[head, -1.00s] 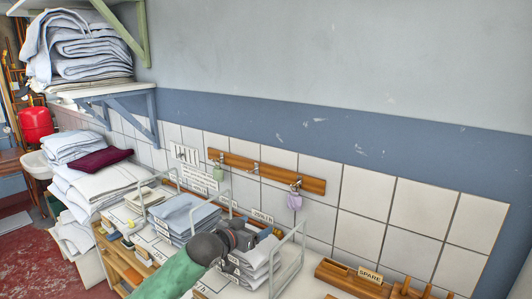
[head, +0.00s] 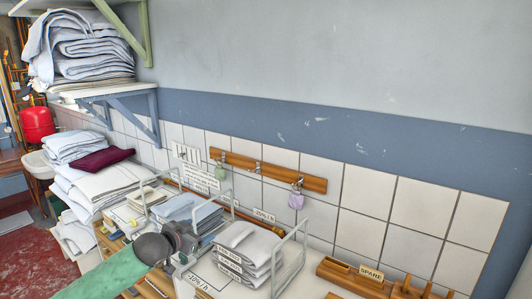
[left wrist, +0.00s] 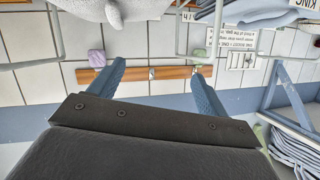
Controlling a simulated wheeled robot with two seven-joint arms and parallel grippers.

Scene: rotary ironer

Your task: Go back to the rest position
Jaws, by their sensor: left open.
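My left gripper (head: 184,243) is over the front of the counter, between the wire-framed folded stacks, with my green arm coming in from the lower left. In the left wrist view its two blue fingers (left wrist: 157,70) stand wide apart with nothing between them. A labelled stack of folded white linen (head: 246,252) is just to its right in a wire rack (head: 290,268). A stack of bluish folded cloth (head: 187,212) lies behind it. My right gripper is not in view.
A wooden hook rail (head: 268,170) on the tiled wall holds a green tag (head: 220,173) and a lilac tag (head: 296,201). A wooden SPARE tray (head: 350,277) is at right. Linen piles (head: 105,185) and a dark red cloth (head: 104,160) are at left, under a loaded shelf (head: 95,92).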

